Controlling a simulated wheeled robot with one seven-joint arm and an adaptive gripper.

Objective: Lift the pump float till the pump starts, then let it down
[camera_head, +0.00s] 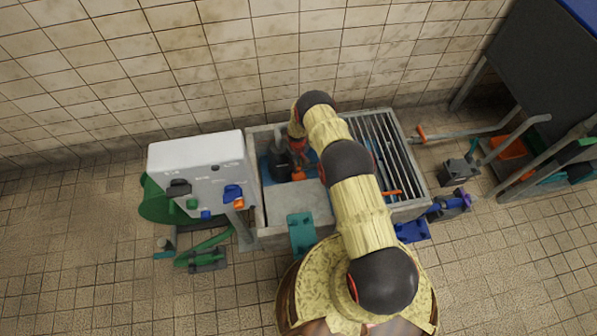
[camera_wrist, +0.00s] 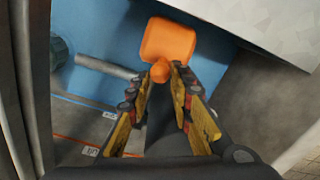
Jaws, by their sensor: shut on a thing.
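The orange pump float (camera_wrist: 168,40) is at the top middle of the wrist view, with a small rounded orange knob below its block. My gripper (camera_wrist: 164,80) is shut on the float at this knob, its fingertips on either side. In the head view my gripper (camera_head: 297,150) reaches down into the open part of the concrete sump (camera_head: 257,185). The float shows there as a small orange patch (camera_head: 298,176) just below the gripper. A dark pump-like body (camera_head: 280,162) stands beside it. I cannot tell whether the pump is running.
A pale control panel (camera_head: 195,185) with switches stands left of the sump. A metal grating (camera_head: 380,150) covers its right side, and a grey slab (camera_head: 300,203) covers its front. In the wrist view a grey pipe (camera_wrist: 105,67) crosses the blue inside near the float.

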